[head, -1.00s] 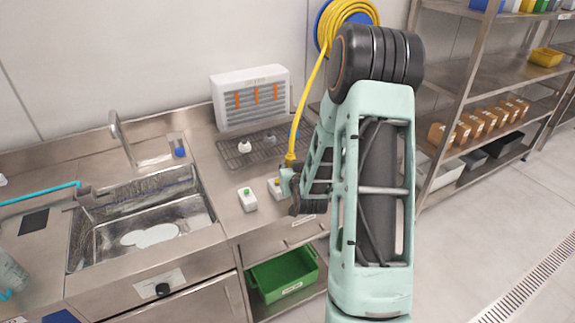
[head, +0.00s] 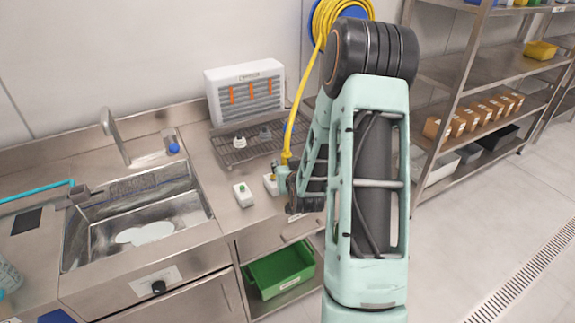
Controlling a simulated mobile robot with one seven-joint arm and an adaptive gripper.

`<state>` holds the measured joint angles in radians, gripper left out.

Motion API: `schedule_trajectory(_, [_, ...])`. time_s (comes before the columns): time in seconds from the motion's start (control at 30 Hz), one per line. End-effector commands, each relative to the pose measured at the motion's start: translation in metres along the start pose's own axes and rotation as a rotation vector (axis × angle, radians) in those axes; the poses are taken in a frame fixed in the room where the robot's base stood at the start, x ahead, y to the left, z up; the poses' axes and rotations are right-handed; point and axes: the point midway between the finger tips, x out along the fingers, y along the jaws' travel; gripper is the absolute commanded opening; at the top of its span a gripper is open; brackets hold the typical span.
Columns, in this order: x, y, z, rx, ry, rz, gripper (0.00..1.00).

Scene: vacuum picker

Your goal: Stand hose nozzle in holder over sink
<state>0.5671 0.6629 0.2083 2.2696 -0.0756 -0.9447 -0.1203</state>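A light blue hose (head: 35,192) lies across the counter from the left edge. It ends in a dark grey nozzle (head: 80,194) that lies tilted over the left rim of the steel sink (head: 135,232). A dark bar (head: 130,186) runs along the sink's back side; I cannot tell whether it is the holder. My gripper (head: 283,180) is far right of the nozzle, above the counter, mostly hidden behind my arm. A yellow hose (head: 298,110) runs from the wall reel down to it. Its fingers do not show, so their state is unclear.
A tap (head: 116,138) stands behind the sink. A white box with a green button (head: 242,194) and a second white box (head: 271,184) stand near my gripper. Behind are a wire rack (head: 240,152) and a slatted white unit (head: 245,92). A green bin (head: 280,272) is below.

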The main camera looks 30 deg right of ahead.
Motion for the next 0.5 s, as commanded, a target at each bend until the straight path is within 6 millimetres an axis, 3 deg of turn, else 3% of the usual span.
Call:
schedule_trajectory(0.17, [-0.008,0.000,-0.002,-0.001,0.000,0.000,0.40])
schedule_trajectory(0.5, [-0.067,0.000,-0.003,-0.002,0.001,0.000,0.40])
